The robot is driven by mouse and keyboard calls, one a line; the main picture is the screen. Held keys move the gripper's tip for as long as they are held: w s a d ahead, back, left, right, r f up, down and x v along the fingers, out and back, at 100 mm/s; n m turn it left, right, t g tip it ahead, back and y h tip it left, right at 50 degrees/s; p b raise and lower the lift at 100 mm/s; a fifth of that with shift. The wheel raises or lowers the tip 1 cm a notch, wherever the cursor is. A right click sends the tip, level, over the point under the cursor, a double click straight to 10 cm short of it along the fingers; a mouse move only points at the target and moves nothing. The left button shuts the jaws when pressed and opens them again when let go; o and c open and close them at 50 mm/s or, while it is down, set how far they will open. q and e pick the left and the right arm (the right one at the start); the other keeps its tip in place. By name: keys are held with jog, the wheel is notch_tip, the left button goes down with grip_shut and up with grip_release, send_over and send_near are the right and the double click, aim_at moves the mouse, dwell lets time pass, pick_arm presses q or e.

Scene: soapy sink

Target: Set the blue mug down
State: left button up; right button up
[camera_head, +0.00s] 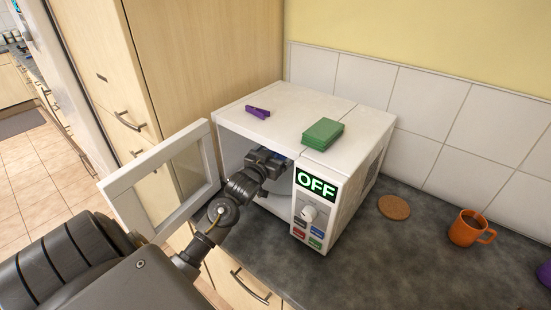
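My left gripper (268,162) reaches through the open front of the white microwave (262,117), inside its cavity. My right gripper is not in view.
The microwave door (150,166) stands open on the left, beside my arm. The panel (316,187) reads OFF. A purple clip (257,112) and green sponge (323,134) lie on top. A cork coaster (394,207) and orange mug (468,229) are on the dark counter (365,262).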

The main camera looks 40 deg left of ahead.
pick_arm(q)
jog(key=shift+f, duration=0.15)
notch_tip(320, 180, down, 3)
jog(key=shift+r+p, duration=0.15)
jog(key=shift+p, duration=0.4)
jog(key=shift+f+p, duration=0.25)
jog(key=shift+p, duration=0.1)
jog(key=shift+w+f, duration=0.1)
jog(key=shift+f, duration=0.25)
jog(key=shift+f, duration=0.1)
